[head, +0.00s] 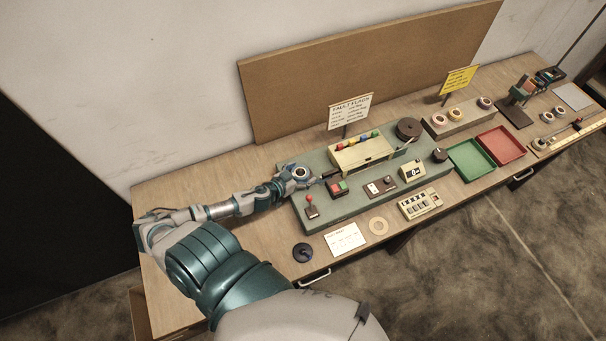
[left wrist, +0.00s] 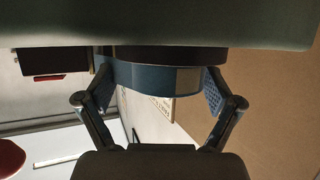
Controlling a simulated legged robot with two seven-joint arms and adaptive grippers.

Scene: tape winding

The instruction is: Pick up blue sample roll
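My left gripper (head: 325,176) is at the back left of the grey-green console, small and dark in the head view. In the left wrist view a blue roll (left wrist: 150,78) with a paler patch lies between the two fingers of this gripper (left wrist: 157,90). One finger pad is close against each side of the roll. I cannot tell whether the pads press on it. A dark round part shows directly above the roll in that view, by the green surface. The roll is not clear in the head view. My right gripper is not in view.
The grey-green console (head: 350,205) carries a red-knobbed lever (head: 310,204), a cream rack (head: 362,152) and a dark disc (head: 409,128). Green (head: 470,160) and red (head: 501,146) trays stand to its right. Several rolls sit on a block (head: 458,119) behind them.

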